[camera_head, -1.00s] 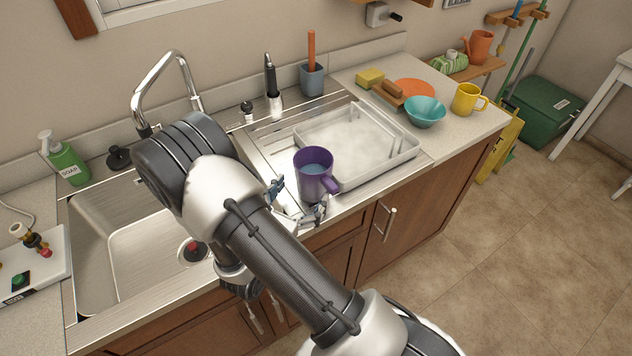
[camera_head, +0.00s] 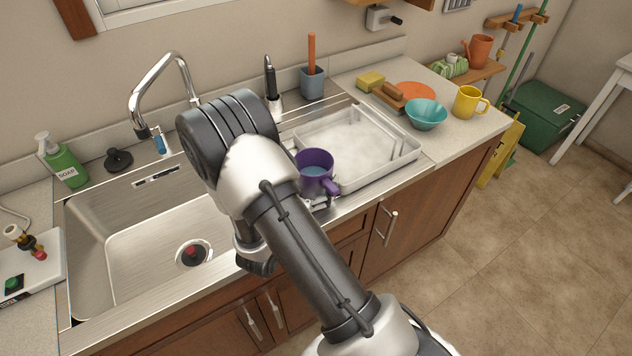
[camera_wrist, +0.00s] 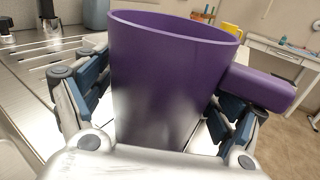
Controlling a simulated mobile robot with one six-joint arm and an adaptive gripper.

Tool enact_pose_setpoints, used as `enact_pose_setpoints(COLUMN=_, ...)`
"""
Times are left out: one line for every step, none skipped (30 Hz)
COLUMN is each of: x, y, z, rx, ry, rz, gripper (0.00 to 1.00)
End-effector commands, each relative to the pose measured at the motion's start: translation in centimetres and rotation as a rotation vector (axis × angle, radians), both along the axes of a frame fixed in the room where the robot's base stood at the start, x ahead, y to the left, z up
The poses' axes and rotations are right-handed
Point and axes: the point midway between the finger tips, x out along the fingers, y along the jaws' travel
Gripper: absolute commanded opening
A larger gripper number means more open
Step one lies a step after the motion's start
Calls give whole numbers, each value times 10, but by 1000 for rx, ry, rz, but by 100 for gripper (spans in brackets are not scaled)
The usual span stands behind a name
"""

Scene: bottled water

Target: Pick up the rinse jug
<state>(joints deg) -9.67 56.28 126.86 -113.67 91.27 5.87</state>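The purple rinse jug (camera_head: 314,176) stands upright on the steel drainboard at the front edge of the white tray, with bluish liquid visible inside. In the wrist view the jug (camera_wrist: 165,75) fills the middle, its handle pointing right. My gripper (camera_wrist: 163,98) is open around the jug, with one blue-padded finger on each side. The left finger is close to the wall; a small gap shows at the right finger, below the handle. In the head view my arm hides most of the gripper and the jug's lower left.
The white tray (camera_head: 405,158) lies right behind the jug. A teal bowl (camera_head: 426,114) and yellow mug (camera_head: 467,102) stand on the right counter. The sink basin (camera_head: 120,245) is open at left. A blue-grey holder (camera_head: 312,82) stands at the back.

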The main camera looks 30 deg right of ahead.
Motion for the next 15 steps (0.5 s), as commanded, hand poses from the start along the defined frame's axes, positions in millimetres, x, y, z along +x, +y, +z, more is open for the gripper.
enact_pose_setpoints(x=0, y=0, z=0, rx=0, ry=0, rz=0, gripper=78)
enact_pose_setpoints(x=0, y=0, z=0, rx=0, ry=0, rz=0, gripper=76)
enact_pose_setpoints(x=0, y=0, z=0, rx=0, ry=0, rz=0, gripper=73)
enact_pose_setpoints(x=0, y=0, z=0, rx=0, ry=0, rz=0, gripper=71)
enact_pose_setpoints(x=0, y=0, z=0, rx=0, ry=0, rz=0, gripper=69)
enact_pose_setpoints(x=0, y=0, z=0, rx=0, ry=0, rz=0, gripper=66)
enact_pose_setpoints(x=0, y=0, z=0, rx=0, ry=0, rz=0, gripper=64)
enact_pose_setpoints(x=0, y=0, z=0, rx=0, ry=0, rz=0, gripper=62)
enact_pose_setpoints(x=0, y=0, z=0, rx=0, ry=0, rz=0, gripper=60)
enact_pose_setpoints(x=0, y=0, z=0, rx=0, ry=0, rz=0, gripper=58)
enact_pose_setpoints(x=0, y=0, z=0, rx=0, ry=0, rz=0, gripper=56)
enact_pose_setpoints(x=0, y=0, z=0, rx=0, ry=0, rz=0, gripper=53)
enact_pose_setpoints(x=0, y=0, z=0, rx=0, ry=0, rz=0, gripper=51)
enact_pose_setpoints(x=0, y=0, z=0, rx=0, ry=0, rz=0, gripper=49)
enact_pose_setpoints(x=0, y=0, z=0, rx=0, ry=0, rz=0, gripper=46)
